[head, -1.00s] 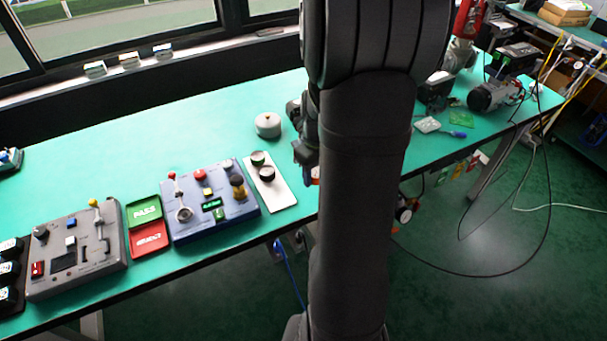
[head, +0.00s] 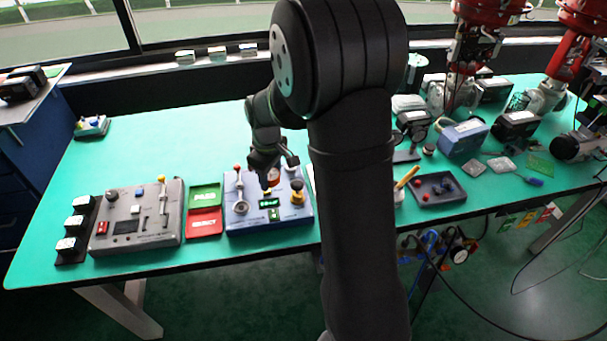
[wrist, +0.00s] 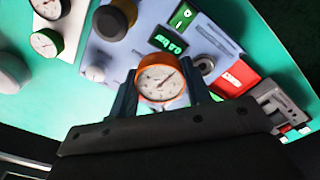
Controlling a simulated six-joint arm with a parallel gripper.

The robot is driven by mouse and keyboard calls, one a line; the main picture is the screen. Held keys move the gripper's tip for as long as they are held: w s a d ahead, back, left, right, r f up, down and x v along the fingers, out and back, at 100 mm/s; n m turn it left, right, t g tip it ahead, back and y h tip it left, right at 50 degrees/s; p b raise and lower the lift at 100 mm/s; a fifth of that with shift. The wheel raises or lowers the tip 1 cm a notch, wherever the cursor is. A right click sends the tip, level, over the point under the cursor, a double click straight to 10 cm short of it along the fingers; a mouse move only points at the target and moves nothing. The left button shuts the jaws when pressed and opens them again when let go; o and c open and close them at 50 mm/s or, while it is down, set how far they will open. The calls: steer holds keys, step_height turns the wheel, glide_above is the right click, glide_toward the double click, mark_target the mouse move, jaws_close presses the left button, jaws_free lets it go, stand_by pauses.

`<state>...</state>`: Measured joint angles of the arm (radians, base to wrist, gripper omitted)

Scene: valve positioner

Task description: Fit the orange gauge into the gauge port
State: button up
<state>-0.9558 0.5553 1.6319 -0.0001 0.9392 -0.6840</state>
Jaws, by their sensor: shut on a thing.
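The orange gauge (wrist: 140,85) has a white dial and a needle. It sits between the two fingers of my gripper (wrist: 161,92), which is shut on it, dial toward the wrist camera. In the head view my gripper (head: 268,172) is over the back part of the blue valve positioner (head: 240,222), with a bit of orange at its tip. The positioner also shows behind the gauge in the wrist view (wrist: 146,22). I cannot tell whether the gauge touches it. I cannot make out the gauge port; gripper and gauge cover part of the panel.
The positioner carries a red-tipped lever (head: 237,168), a green display (head: 270,202) and a dark knob (head: 298,190). Green PASS (head: 205,195) and red REJECT (head: 204,222) trays lie left of it. A green-rimmed gauge (wrist: 46,42) lies on a white plate. My arm hides the table to the right.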

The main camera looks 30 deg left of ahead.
steer(key=n, duration=0.2)
glide_above(241, 208)
steer(key=shift+f, duration=3.2)
steer(key=shift+f, duration=0.65)
steer(key=o, duration=0.7)
steer(key=shift+o, duration=0.2)
step_height(241, 208, up, 11)
steer(key=shift+r, duration=0.15)
